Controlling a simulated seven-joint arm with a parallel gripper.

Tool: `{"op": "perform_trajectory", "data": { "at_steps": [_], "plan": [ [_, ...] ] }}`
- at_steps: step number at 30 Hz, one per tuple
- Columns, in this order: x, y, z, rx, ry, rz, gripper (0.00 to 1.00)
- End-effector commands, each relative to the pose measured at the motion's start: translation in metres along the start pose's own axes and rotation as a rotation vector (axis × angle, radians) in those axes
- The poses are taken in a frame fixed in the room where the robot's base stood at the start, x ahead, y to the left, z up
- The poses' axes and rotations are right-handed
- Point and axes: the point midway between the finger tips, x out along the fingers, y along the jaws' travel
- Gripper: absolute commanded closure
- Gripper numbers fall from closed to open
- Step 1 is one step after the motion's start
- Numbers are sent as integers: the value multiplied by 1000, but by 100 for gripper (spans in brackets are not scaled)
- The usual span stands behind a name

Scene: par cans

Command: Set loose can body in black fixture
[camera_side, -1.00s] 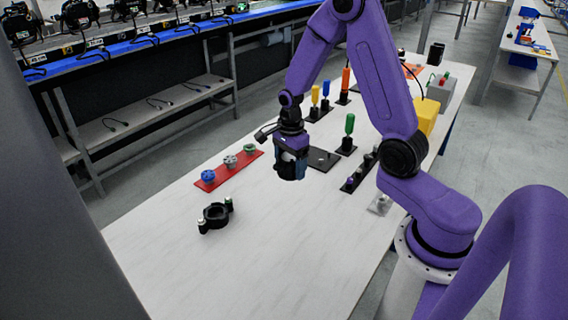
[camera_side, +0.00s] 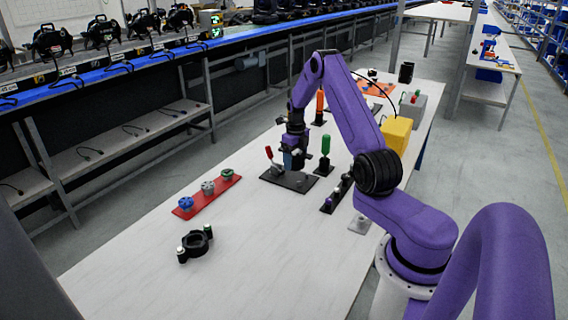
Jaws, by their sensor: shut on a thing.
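My gripper (camera_side: 293,163) points down over a flat black plate (camera_side: 297,183) in the middle of the table. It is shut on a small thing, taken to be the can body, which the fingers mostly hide. I cannot tell whether it touches the plate. A red-handled clamp (camera_side: 270,157) stands at the plate's left side, close to the gripper. A black ring-shaped fixture (camera_side: 195,243) with two small light-topped posts lies apart at the front left; its ring looks empty.
A red strip (camera_side: 210,196) holds blue, grey and green round parts at the left. A green-handled tool (camera_side: 325,152) stands just right of my gripper. A dark strip with small parts (camera_side: 335,196) lies further right.

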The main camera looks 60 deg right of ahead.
Motion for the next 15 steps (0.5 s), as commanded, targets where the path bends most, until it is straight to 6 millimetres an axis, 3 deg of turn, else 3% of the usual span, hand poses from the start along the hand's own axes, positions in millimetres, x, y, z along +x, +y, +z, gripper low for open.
{"op": "perform_trajectory", "data": {
  "at_steps": [4,15],
  "plan": [
    [3,-8,0,43,-1,-1,71],
    [29,-8,0,43,0,0,71]
  ]
}}
